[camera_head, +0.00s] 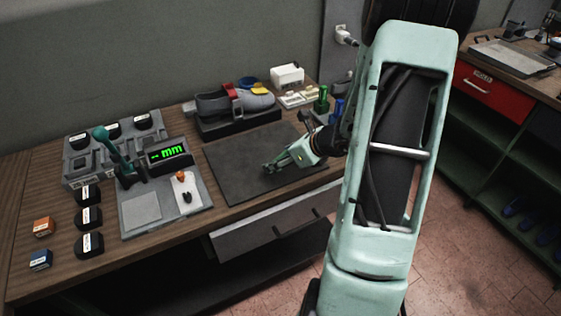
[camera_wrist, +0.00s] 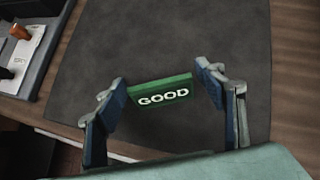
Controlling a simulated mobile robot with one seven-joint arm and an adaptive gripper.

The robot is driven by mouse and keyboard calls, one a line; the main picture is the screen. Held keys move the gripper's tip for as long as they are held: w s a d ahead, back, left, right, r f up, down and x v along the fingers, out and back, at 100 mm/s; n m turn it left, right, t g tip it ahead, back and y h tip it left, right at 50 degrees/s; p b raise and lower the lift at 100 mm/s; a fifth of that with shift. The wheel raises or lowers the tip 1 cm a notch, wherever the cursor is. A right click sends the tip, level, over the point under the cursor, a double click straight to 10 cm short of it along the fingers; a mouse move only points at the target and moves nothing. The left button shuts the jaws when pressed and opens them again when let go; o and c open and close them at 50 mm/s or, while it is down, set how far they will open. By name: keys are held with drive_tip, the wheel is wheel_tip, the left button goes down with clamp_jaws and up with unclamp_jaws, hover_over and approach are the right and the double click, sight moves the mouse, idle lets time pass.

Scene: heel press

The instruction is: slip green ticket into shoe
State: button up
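The green ticket (camera_wrist: 160,94), marked GOOD in white, is between the fingertips of my gripper (camera_wrist: 159,82) in the wrist view, over the dark mat. In the head view my gripper (camera_head: 270,168) is low over the mat, and I cannot make out the ticket there. The grey shoe (camera_head: 255,101), with red and yellow parts, sits on a dark stand behind the mat.
The dark mat (camera_head: 232,180) lies on the wooden bench. To the left is a grey press fixture with a teal lever (camera_head: 107,143) and a green-lit display (camera_head: 167,152). Several black blocks stand beside it. Green and blue bottles (camera_head: 321,100) stand right of the shoe, near my arm.

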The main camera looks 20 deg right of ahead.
drive_tip(key=c, duration=0.5)
drive_tip(key=shift+c, duration=0.4)
drive_tip(key=shift+r, duration=0.1)
